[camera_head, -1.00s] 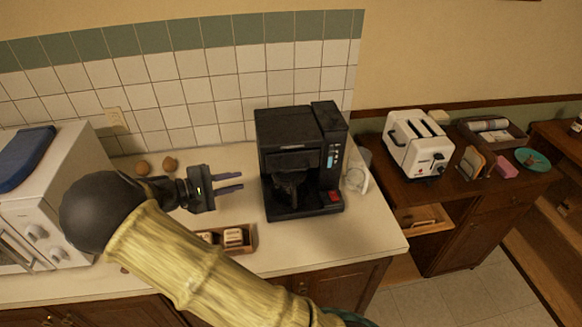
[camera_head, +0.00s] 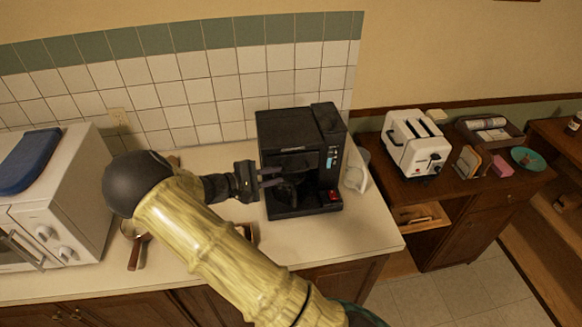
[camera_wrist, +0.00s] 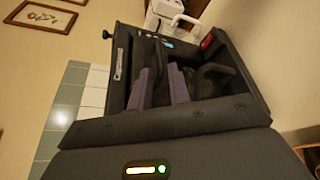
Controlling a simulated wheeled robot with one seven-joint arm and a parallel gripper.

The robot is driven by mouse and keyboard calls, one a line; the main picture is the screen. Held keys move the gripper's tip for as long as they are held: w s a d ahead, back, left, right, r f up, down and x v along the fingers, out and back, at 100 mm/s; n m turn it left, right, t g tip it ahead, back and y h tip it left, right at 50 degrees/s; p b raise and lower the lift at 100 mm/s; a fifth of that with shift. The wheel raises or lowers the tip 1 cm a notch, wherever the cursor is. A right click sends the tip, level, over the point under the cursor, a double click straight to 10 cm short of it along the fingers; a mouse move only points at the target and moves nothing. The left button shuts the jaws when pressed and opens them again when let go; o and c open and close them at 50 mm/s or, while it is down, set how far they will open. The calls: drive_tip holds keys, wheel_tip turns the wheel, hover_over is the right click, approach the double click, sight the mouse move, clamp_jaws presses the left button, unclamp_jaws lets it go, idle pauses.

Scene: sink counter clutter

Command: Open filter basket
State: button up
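The black coffee maker (camera_head: 300,125) stands on the counter against the tiled wall. Its filter basket (camera_head: 293,163) is the dark front section under the top housing and looks closed. Below it is a dark carafe (camera_head: 286,192). My gripper (camera_head: 279,176) is at the left front of the machine, with its two fingers apart and nothing seen between them. In the wrist view the open fingers (camera_wrist: 162,75) point at the coffee maker (camera_wrist: 125,65), next to a dark curved handle (camera_wrist: 215,72). I cannot tell whether the fingers touch anything.
A white microwave (camera_head: 75,205) with a blue item (camera_head: 28,160) on top stands at left. A clear container (camera_head: 357,175) is just right of the coffee maker. A white toaster (camera_head: 415,145) sits on the wooden cabinet at right. The counter's front right is clear.

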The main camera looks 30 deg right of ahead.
sight(287, 173)
drive_tip(key=p+x, duration=0.2)
drive_tip(key=x, duration=0.4)
clamp_jaws()
